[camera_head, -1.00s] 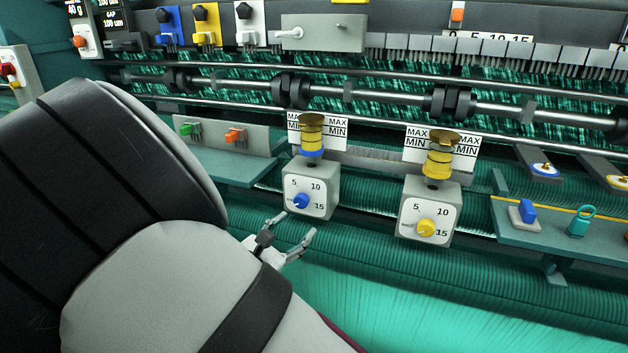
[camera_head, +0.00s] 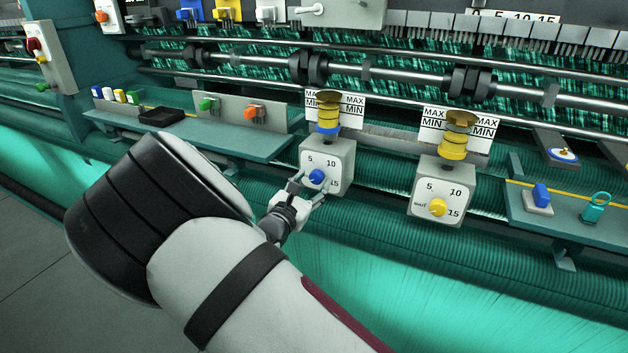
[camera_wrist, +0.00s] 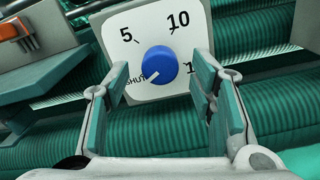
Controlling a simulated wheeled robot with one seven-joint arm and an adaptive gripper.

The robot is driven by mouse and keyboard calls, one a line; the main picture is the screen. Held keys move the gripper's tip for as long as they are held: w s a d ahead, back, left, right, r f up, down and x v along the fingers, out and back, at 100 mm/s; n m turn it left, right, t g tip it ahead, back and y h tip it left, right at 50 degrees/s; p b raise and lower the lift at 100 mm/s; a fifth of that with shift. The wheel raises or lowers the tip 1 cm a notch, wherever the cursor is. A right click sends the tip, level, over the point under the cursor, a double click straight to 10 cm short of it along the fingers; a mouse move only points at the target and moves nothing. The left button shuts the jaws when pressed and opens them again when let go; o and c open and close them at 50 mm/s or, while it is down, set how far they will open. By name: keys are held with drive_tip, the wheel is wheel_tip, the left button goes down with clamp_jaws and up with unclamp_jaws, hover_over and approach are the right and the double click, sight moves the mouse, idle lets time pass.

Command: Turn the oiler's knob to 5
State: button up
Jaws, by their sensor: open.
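The blue-ringed oiler (camera_head: 341,154) has a white dial marked 5, 10 and 15, with a blue knob (camera_head: 317,176) at its centre. My gripper (camera_head: 308,190) is open in front of this dial. In the wrist view its fingers (camera_wrist: 160,76) stand apart, left and right of the knob, with gaps on both sides. The depth left to the knob is hard to tell. A second oiler (camera_head: 426,166) with a yellow knob (camera_head: 437,207) stands to the right.
A shelf at left (camera_head: 200,136) bears green and orange switches (camera_head: 254,112) and a black tray (camera_head: 160,115). A right shelf (camera_head: 590,228) holds a blue switch (camera_head: 541,195) and a teal ringed item (camera_head: 596,208). Green netting lies below the oilers.

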drive_tip(key=shift+x, duration=1.05)
drive_tip(key=c, duration=1.2)
drive_tip(key=shift+o, duration=0.3)
